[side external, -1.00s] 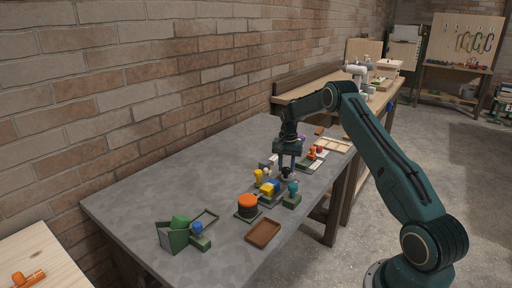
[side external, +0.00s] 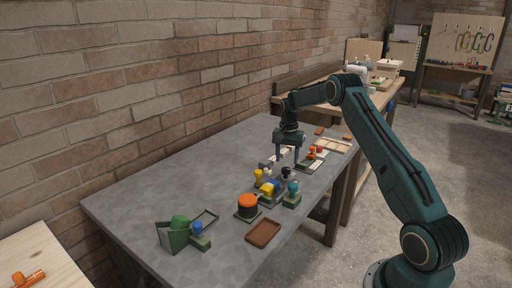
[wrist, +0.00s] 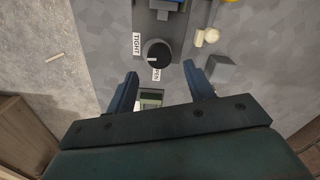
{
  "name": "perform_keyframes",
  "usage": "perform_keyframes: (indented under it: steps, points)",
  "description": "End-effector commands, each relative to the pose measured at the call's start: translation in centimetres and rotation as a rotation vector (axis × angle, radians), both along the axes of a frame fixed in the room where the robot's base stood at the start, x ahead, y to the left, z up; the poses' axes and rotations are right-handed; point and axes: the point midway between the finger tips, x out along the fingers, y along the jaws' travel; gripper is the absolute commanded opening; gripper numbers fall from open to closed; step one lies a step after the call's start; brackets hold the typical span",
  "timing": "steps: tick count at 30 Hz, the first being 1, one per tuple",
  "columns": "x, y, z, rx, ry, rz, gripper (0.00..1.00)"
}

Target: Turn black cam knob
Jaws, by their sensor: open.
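The black cam knob (wrist: 157,53) is round, with a short white mark on its left part in the wrist view. It sits on a dark base, with a "TIGHT" label (wrist: 136,43) to its left and an "OPEN" label (wrist: 156,74) just below. It also shows, small, in the side view (side external: 287,173). My gripper (wrist: 161,84) is open and empty. In the wrist view the knob lies beyond the fingertips, between their lines, with no finger seen touching it. In the side view my gripper (side external: 288,161) is above and behind the knob.
A yellow knob (side external: 259,175), a teal knob (side external: 293,187) and an orange-topped round part (side external: 248,203) stand close by. A pale ball-ended piece (wrist: 206,37) and a grey block (wrist: 220,68) lie right of the knob. A brown tray (side external: 263,232) is nearer.

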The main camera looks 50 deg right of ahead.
Motion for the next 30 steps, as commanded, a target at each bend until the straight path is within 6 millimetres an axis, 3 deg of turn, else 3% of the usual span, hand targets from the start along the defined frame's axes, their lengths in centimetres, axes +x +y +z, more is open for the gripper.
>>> perform_keyframes:
  steps: [6,15,21,30]
  points:
    - [0.0,0.0,4.0,-0.002,-0.003,0.0,0.53]
    - [0.0,0.0,8.3,-0.001,-0.001,0.0,0.53]
    - [0.0,0.0,9.6,0.0,0.0,-0.001,0.53]
    - [0.0,0.0,9.8,0.0,0.0,0.0,0.53]
